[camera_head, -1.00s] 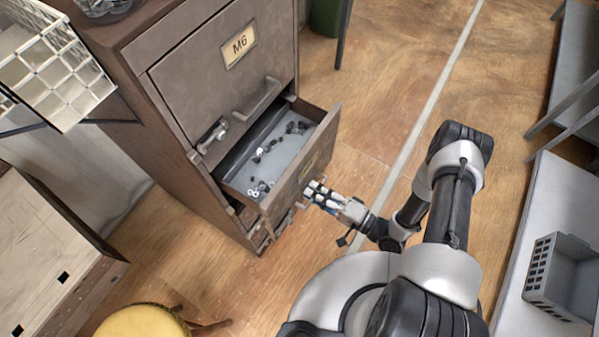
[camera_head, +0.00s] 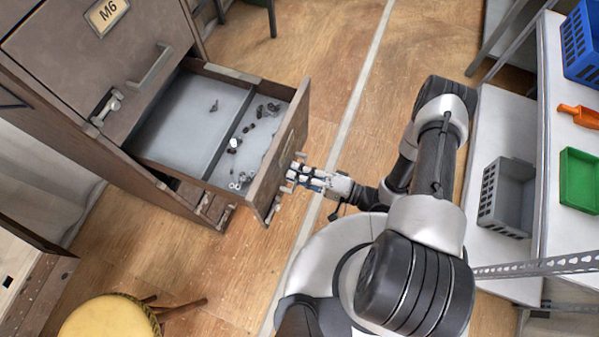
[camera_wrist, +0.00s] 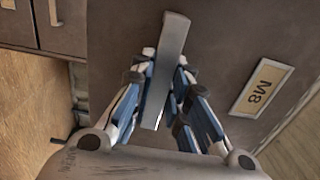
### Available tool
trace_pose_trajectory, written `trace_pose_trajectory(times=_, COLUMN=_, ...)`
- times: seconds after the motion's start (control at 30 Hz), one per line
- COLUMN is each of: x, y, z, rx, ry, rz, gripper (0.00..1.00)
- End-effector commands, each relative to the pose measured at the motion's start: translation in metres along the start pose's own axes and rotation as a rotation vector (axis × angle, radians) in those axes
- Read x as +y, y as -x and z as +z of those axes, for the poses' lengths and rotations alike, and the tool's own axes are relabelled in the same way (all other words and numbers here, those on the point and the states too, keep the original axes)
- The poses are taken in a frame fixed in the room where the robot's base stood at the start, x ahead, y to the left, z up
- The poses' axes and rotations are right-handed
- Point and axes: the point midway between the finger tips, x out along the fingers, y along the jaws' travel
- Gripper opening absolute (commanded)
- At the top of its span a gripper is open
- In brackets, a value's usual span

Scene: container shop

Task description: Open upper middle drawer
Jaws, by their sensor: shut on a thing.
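The cabinet drawer (camera_head: 279,158) stands pulled well out below the door labelled M6. Inside it are a divider and several small dark and shiny hardware pieces. Its front shows in the wrist view with an M8 label (camera_wrist: 261,88). My gripper (camera_head: 297,172) is at the outer face of the drawer front. In the wrist view my gripper (camera_wrist: 163,85) is shut on the drawer's grey bar handle (camera_wrist: 169,62), with one finger on each side. In the head view the fingers partly hide the handle.
The M6 front (camera_head: 97,55) above is closed. A yellow round stool (camera_head: 110,317) stands at lower left. Shelves at right hold a grey basket (camera_head: 507,197), a blue crate (camera_head: 582,45), a green tray (camera_head: 580,179) and an orange scoop (camera_head: 579,115). Floor behind the drawer is clear.

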Motion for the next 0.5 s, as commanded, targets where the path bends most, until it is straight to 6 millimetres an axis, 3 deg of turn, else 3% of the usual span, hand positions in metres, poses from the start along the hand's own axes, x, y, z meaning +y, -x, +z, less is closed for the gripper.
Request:
trace_pose_trajectory(times=0.3, x=-0.0003, y=0.0, z=-0.0005, rx=0.002, ry=0.0, rz=-0.001, gripper=0.0)
trace_pose_trajectory(times=0.33, x=-0.0003, y=0.0, z=-0.0005, rx=0.002, ry=0.0, rz=-0.001, gripper=0.17)
trace_pose_trajectory(times=0.5, x=-0.0002, y=0.0, z=-0.0004, rx=0.001, ry=0.0, rz=0.0, gripper=0.28)
